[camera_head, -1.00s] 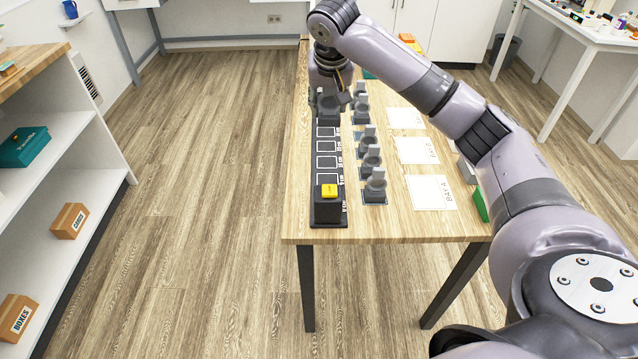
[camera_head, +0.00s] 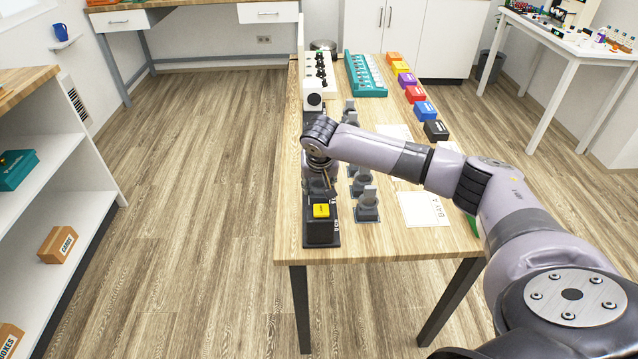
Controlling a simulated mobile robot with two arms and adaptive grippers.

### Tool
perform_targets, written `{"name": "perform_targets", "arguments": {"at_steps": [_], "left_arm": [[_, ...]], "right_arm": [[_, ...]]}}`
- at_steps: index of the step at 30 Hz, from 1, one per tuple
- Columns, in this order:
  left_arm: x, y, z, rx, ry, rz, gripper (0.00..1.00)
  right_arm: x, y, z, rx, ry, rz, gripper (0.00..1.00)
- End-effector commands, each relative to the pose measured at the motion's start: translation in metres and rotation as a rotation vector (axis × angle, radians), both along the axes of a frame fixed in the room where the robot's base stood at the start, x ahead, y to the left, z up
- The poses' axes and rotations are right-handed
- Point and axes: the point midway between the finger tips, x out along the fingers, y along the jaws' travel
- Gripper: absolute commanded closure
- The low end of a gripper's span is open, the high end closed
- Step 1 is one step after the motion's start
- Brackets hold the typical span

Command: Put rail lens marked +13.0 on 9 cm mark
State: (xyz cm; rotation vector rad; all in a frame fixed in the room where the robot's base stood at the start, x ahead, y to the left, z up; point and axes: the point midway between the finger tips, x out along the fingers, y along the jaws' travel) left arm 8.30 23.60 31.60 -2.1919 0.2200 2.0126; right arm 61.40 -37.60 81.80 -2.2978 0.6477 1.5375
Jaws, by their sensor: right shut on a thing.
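The black rail (camera_head: 309,220) lies along the left edge of the wooden table, with a yellow-topped black block (camera_head: 321,211) at its near end. My right gripper (camera_head: 321,192) is over the near part of the rail, just beyond that block. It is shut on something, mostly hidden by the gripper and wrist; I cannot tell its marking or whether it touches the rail. Grey rail lenses stand right of the rail: a near one (camera_head: 367,206), one behind it (camera_head: 359,182) and a far one (camera_head: 350,106). Their markings are too small to read. My left gripper is not in view.
On the table (camera_head: 400,245), white sheets (camera_head: 424,209) lie to the right. Farther back are a teal rack (camera_head: 365,75), a white box with black knobs (camera_head: 313,85) and several coloured boxes (camera_head: 425,110). My right arm crosses above the table.

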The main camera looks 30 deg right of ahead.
Motion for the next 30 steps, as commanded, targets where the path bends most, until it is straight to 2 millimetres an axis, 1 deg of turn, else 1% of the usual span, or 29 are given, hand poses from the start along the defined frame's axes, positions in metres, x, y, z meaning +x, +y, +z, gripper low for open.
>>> {"name": "perform_targets", "arguments": {"at_steps": [5,11,12,21,30], "left_arm": [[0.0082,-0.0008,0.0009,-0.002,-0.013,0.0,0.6],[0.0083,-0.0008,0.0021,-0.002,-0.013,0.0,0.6],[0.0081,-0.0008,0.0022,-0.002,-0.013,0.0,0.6],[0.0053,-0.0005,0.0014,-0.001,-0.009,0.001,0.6],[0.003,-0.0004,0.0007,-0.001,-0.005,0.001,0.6]], "right_arm": [[0.0004,0.0,-0.0015,0.001,-0.002,-0.001,0.91],[0.0003,0.0001,-0.0034,0.001,-0.001,-0.001,0.91],[0.0002,0.0,-0.0045,0.0,0.0,-0.001,0.58],[0.0003,-0.0002,-0.0042,0.0,-0.001,-0.001,0.39],[0.0004,-0.0003,-0.0033,0.0,-0.001,-0.001,0.39]]}}
